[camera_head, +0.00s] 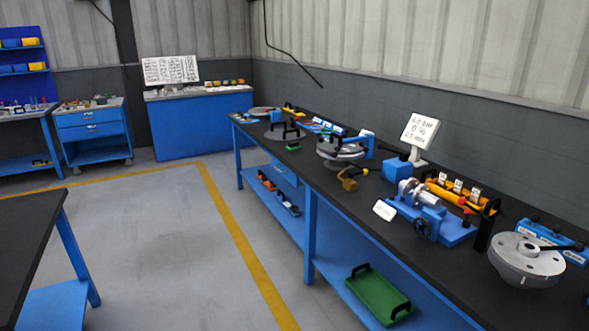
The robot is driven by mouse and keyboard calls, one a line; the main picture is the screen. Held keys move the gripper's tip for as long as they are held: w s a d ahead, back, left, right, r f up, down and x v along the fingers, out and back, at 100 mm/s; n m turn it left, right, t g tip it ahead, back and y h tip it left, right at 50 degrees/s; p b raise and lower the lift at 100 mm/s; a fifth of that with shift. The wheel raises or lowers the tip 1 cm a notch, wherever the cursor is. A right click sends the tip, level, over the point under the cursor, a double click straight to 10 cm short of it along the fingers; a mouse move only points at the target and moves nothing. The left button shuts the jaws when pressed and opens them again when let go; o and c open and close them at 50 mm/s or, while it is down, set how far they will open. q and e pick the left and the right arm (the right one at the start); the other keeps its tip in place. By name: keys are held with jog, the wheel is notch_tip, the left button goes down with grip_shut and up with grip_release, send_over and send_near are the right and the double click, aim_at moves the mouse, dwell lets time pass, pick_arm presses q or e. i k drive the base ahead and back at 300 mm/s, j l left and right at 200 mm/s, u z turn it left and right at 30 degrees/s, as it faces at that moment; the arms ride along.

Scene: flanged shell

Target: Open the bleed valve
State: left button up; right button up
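No label marks the bleed valve, and I cannot tell for sure which part it is. A blue-based assembly (455,234) on the long dark bench carries a silver cylindrical body (418,193) and a black handwheel (421,229) at its front. Small red parts (463,201) show at its right side. A grey round flanged shell (527,262) with a dark lever-like bar on top stands at the near right of the bench. Neither of my grippers is in view.
The long bench (270,160) also holds a round flanged piece (340,149), a blue box (397,169), an orange rack (447,190) and a white sign (419,131). A green tray (379,296) lies on its lower shelf. Another dark table (27,236) stands left. The floor between is clear.

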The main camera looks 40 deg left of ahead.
aim_at(364, 171)
jog(key=u, duration=0.95)
jog(key=i+j+z, duration=0.1)
jog(key=i+j, duration=0.25)
jog(key=j, duration=0.15)
jog(key=i+j, duration=0.35)
jog(key=j, duration=0.15)
jog(key=i+j+z, duration=0.15)
jog(key=i+j, duration=0.2)
jog(key=j, duration=0.2)
jog(key=i+j, duration=0.3)
jog(key=j, duration=0.25)
jog(key=i+j+z, duration=0.15)
jog(key=i+j, duration=0.15)
jog(key=j, duration=0.25)
jog(key=i+j, duration=0.3)
jog(key=j, duration=0.3)
jog(key=i+j+z, duration=0.15)
jog(key=i+j, duration=0.15)
jog(key=j, duration=0.3)
jog(key=i+j, duration=0.25)
jog(key=j, duration=0.35)
jog(key=z, duration=0.05)
